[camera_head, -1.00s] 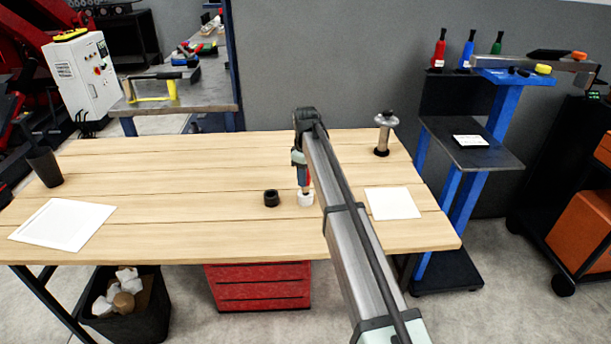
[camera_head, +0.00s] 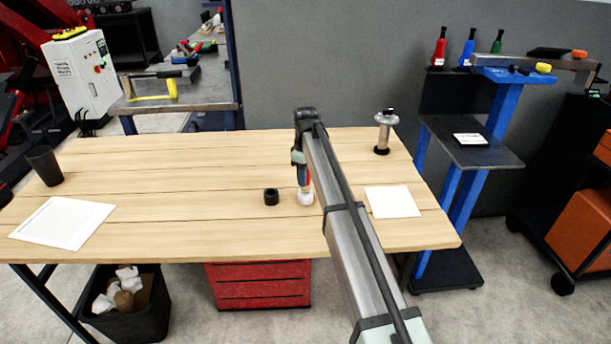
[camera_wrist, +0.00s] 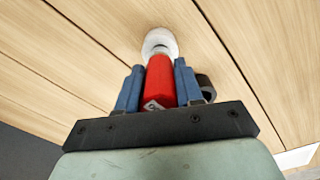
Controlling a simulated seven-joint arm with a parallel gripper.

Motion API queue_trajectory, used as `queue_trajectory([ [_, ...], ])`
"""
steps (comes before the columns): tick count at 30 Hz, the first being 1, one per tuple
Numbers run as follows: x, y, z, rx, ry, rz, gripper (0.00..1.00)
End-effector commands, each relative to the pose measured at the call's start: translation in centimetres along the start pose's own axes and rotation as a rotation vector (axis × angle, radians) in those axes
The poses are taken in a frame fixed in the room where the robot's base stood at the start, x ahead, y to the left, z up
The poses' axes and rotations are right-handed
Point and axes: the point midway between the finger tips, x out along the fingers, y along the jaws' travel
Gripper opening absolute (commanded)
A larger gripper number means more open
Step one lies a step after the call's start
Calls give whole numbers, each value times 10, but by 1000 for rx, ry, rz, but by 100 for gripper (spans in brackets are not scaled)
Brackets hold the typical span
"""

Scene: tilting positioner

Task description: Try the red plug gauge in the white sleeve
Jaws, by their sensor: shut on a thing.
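The red plug gauge (camera_wrist: 160,80) is held between the two blue fingers of my gripper (camera_wrist: 160,75) in the wrist view. In the head view my gripper (camera_head: 303,175) points down over the table, and a bit of the red handle shows beside it. The white sleeve (camera_head: 305,198) stands on the table right under the gauge. It also shows in the wrist view (camera_wrist: 158,36), just past the red handle's far end. The gauge's tip is at the sleeve's mouth; how deep it sits is hard to tell.
A black ring (camera_head: 271,196) stands just left of the white sleeve. A metal post with a round head (camera_head: 385,130) stands at the back right. White sheets lie at right (camera_head: 392,202) and left (camera_head: 62,222). A dark cup (camera_head: 44,166) stands far left.

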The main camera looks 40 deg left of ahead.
Motion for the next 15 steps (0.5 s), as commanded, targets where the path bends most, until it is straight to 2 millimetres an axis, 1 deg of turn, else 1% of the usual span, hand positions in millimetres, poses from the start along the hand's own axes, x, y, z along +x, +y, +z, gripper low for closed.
queue_trajectory([
  [15,6,0,0,0,0,0,0],
])
